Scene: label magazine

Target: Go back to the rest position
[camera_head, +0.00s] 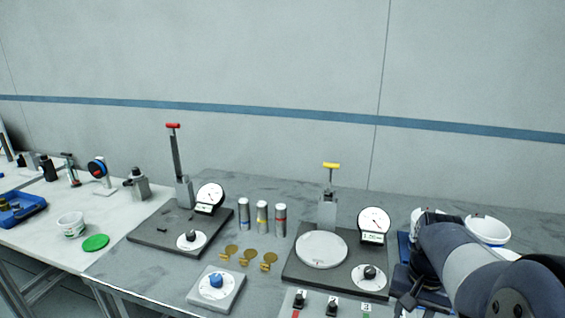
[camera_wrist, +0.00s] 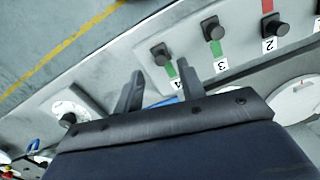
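My gripper (camera_wrist: 160,68) shows in the wrist view with its two dark fingers apart and nothing seen held between them. Below the fingers is a grey panel with several black knobs, among them knob 4 (camera_wrist: 160,53) and knob 3 (camera_wrist: 213,30). A bit of something blue shows between the finger bases. In the head view my arm reaches in at the lower right. A dark part of my gripper (camera_head: 408,298) shows beside the knob panel (camera_head: 288,306). The fingertips are hard to make out there.
Two gauge stands, one with a red handle (camera_head: 173,126) and one with a yellow handle (camera_head: 331,165), stand on the grey table. White bowls (camera_head: 488,229) are behind my arm.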

